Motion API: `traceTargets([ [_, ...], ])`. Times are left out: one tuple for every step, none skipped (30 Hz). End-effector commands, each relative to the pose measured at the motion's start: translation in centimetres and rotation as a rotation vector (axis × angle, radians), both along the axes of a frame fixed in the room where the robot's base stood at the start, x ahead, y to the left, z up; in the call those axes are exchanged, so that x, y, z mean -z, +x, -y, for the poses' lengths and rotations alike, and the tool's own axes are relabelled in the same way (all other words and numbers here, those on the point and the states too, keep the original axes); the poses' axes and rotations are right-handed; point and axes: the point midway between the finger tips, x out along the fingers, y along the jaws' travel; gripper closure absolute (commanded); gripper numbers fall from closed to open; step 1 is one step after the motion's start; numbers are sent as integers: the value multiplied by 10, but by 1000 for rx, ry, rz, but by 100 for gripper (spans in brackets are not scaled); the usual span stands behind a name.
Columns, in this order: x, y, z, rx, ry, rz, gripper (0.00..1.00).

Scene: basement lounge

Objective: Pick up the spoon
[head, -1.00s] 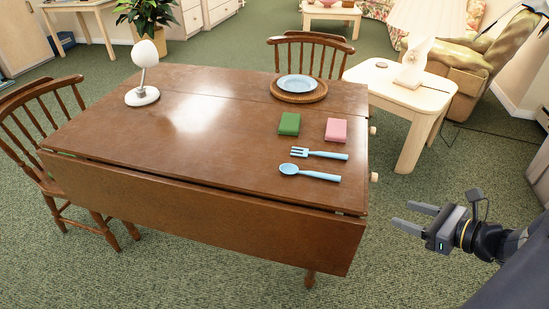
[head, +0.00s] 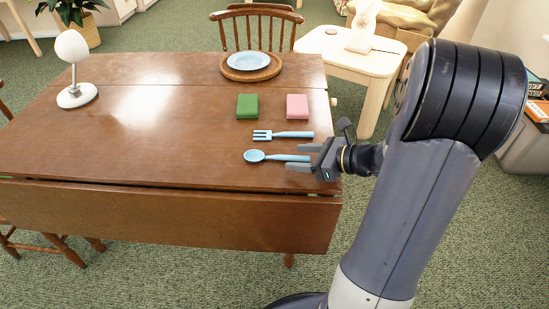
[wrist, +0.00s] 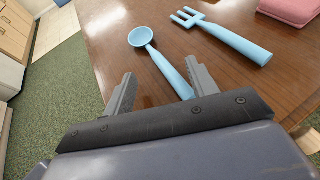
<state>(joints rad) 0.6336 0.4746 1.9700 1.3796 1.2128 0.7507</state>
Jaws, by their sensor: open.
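The light-blue spoon (head: 270,156) lies on the brown wooden table (head: 150,130), its bowl to the left and its handle to the right. In the wrist view the spoon (wrist: 155,53) points away from me, with its handle end partly hidden by my gripper. My gripper (head: 299,157) is open and empty at the handle end, above the table near its right edge. In the wrist view the handle runs between the two fingers (wrist: 162,86), closer to the right one. I cannot tell how high the fingers are above the handle.
A light-blue fork (head: 285,134) lies just behind the spoon. A green block (head: 247,106) and a pink block (head: 297,106) sit farther back, near a plate (head: 248,61) on a woven mat. A white lamp (head: 73,60) stands far left. The table's left front is clear.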

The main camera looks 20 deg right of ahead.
Motion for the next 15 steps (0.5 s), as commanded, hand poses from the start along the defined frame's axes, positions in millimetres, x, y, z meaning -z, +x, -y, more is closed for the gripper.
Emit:
traceTargets([
  [2, 3, -4, -3, 0, 0, 45],
  [3, 5, -7, -4, 1, 0, 45],
  [5, 8, -11, -4, 0, 0, 45],
  [6, 11, -15, -5, 1, -1, 45],
  [7, 13, -18, -5, 0, 0, 45],
  [9, 16, -22, -5, 1, 0, 45],
  [10, 19, -25, -5, 1, -1, 45],
  [12, 21, -27, -4, 0, 0, 45],
  [13, 24, -30, -4, 1, 0, 45],
  [14, 26, -32, -3, 1, 0, 45],
  [14, 27, -34, -3, 1, 0, 45],
  [15, 29, -35, -2, 0, 0, 45],
  [15, 30, -36, -1, 0, 0, 45],
  [16, 30, -36, -1, 0, 0, 45],
  [15, 30, -36, -1, 0, 0, 45],
])
